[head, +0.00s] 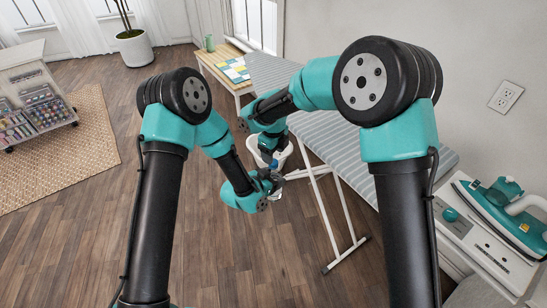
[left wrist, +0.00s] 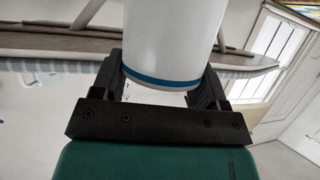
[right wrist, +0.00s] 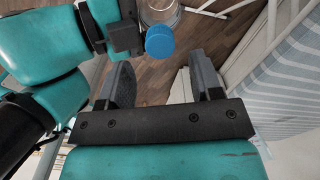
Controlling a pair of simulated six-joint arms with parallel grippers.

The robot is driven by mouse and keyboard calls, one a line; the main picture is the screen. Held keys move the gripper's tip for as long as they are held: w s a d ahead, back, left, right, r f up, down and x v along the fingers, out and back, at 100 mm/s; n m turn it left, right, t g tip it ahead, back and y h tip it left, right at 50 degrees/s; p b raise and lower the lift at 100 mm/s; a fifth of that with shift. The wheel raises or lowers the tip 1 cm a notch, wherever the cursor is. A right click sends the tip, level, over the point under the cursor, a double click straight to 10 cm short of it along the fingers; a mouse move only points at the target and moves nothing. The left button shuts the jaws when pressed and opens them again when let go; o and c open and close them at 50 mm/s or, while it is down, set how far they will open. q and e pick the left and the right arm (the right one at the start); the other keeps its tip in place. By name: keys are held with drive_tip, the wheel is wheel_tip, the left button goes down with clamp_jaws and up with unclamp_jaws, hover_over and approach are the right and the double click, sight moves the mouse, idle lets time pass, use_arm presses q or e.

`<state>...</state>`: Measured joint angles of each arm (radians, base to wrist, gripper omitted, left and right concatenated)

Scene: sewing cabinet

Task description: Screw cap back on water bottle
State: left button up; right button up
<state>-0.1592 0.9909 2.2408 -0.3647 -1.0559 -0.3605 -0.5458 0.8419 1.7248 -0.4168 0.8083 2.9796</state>
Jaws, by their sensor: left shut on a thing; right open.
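My left gripper (head: 272,181) is shut on a white cylinder with a blue band, which looks like the water bottle (left wrist: 170,40); it stands between the fingers in the left wrist view and runs out of the top edge. A round blue cap (right wrist: 159,42) shows in the right wrist view beside the dark fingers of my left gripper. I cannot tell whether the cap sits on the bottle. My right gripper (right wrist: 168,82) is open and empty, just short of the cap. In the head view it is above my left gripper, and the arms hide most of the bottle.
A striped ironing board (head: 325,140) stands close on the right, its white legs on the wood floor. A pale round container (head: 285,155) shows behind the grippers. An iron (head: 505,212) is on a white unit at right.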

drive_tip(key=shift+r, duration=0.45)
drive_tip(key=shift+c, duration=0.3)
drive_tip(key=shift+n, duration=0.3)
